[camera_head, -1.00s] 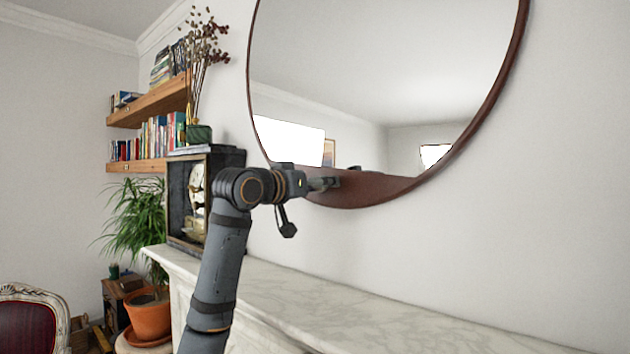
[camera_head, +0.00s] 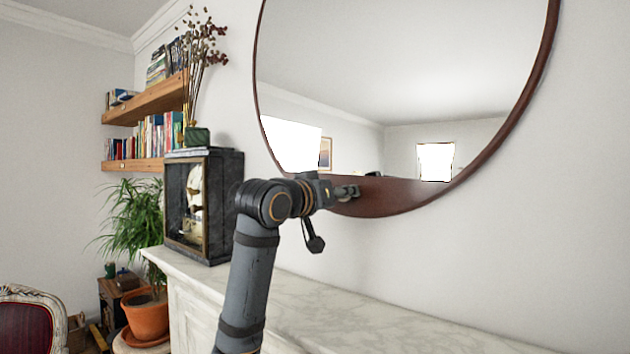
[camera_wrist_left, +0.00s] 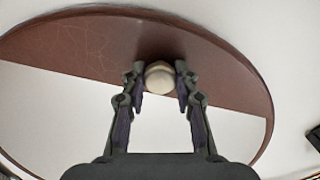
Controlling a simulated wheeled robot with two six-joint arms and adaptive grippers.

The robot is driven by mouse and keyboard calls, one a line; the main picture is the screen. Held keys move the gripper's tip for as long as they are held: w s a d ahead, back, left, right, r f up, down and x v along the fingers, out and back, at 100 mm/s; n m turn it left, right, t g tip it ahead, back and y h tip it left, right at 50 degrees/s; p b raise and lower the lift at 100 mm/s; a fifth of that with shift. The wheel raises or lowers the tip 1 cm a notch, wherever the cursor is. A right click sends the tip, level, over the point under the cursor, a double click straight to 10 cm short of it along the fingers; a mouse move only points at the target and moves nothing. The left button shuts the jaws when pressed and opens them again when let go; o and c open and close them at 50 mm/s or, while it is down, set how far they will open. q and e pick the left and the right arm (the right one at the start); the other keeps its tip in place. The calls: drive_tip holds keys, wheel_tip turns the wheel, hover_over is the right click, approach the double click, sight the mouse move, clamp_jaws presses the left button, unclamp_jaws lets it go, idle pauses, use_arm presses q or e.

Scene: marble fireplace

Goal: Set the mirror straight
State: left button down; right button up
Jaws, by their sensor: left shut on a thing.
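The round mirror (camera_head: 390,75) with a thin brown frame hangs on the white wall above the mantel; its top is cut off in the head view. A brown panel (camera_head: 405,194) fills its bottom, with an upper edge running nearly level in the head view. In the left wrist view the same panel (camera_wrist_left: 85,42) meets the glass along a slanting line. My left gripper (camera_head: 350,192) is at this panel, its fingers on both sides of a pale round knob (camera_wrist_left: 159,77), shut on it. Perspective makes the exact tilt hard to judge. My right gripper is out of view.
A marble mantel (camera_head: 380,318) runs below the mirror, clear on its right part. A dark clock case (camera_head: 222,205) stands at its left end, close to my left arm. Bookshelves (camera_head: 150,103), a potted plant (camera_head: 147,317) and a chair (camera_head: 30,320) are farther left.

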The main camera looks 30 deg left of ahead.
sight(362, 193)
use_arm(q)
drive_tip(key=d, duration=0.3)
drive_tip(key=shift+s+d+r+n+p, duration=0.1)
drive_tip(key=shift+s+d+n+p, duration=0.1)
drive_tip(key=shift+n+p, duration=0.1)
drive_tip(key=shift+a, duration=0.1)
drive_tip(key=c, duration=1)
unclamp_jaws()
drive_tip(key=shift+w, duration=0.1)
